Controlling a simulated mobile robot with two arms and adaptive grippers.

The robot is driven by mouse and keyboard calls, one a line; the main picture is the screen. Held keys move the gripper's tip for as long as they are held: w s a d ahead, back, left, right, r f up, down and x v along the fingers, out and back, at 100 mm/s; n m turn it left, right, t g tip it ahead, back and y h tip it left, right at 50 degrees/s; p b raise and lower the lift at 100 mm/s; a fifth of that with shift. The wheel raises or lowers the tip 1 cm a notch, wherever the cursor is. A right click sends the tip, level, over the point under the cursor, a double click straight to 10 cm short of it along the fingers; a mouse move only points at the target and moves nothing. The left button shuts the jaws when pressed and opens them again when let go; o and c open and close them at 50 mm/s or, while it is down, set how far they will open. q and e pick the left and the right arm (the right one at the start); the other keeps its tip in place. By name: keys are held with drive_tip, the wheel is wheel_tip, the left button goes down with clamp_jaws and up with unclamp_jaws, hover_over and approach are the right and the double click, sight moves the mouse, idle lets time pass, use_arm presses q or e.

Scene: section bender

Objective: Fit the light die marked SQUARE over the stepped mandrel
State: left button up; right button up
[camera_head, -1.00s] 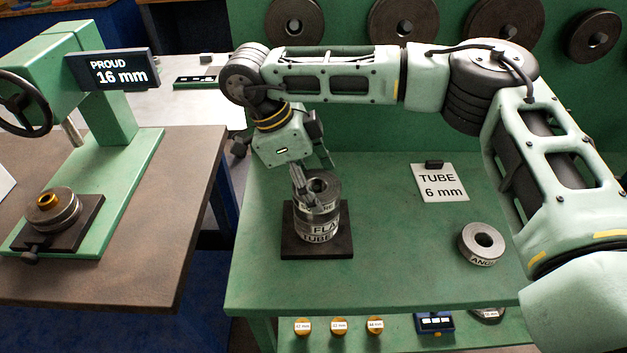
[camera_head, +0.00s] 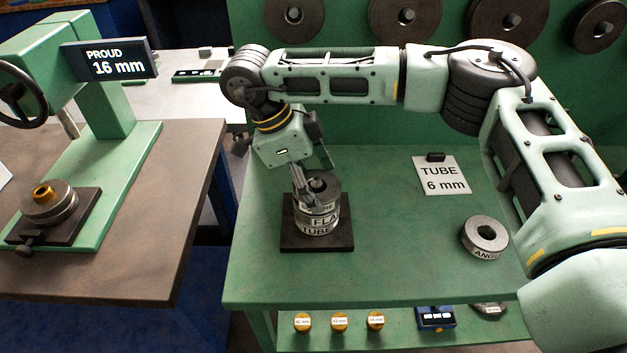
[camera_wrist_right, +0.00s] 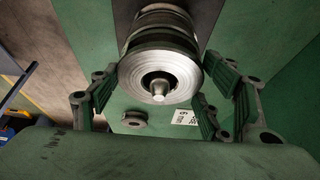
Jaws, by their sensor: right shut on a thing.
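The light SQUARE die (camera_head: 329,196) is a steel ring at the top of a stack, its label partly hidden by a finger. Below it are the FLAT die (camera_head: 325,221) and the TUBE die (camera_head: 318,231). The stack stands on a dark square base (camera_head: 341,243). My right gripper (camera_head: 307,192) reaches down from above and is shut on the SQUARE die. In the right wrist view the die (camera_wrist_right: 135,70) lies between the fingers, and the pale tip of the stepped mandrel (camera_wrist_right: 158,88) shows in its bore. My left gripper is out of view.
The ANGLE die (camera_head: 468,236) lies on the green bench, right of the stack. A TUBE 6 mm card (camera_head: 443,180) stands behind it. A green press (camera_head: 108,110) with a PROUD 16 mm display (camera_head: 110,60) is at left. Bench space between stack and ANGLE die is clear.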

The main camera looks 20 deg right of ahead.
drive_tip(key=shift+f, duration=0.25)
drive_tip(key=o, duration=1.6)
drive_tip(key=shift+o, duration=0.2)
drive_tip(key=v, duration=1.2)
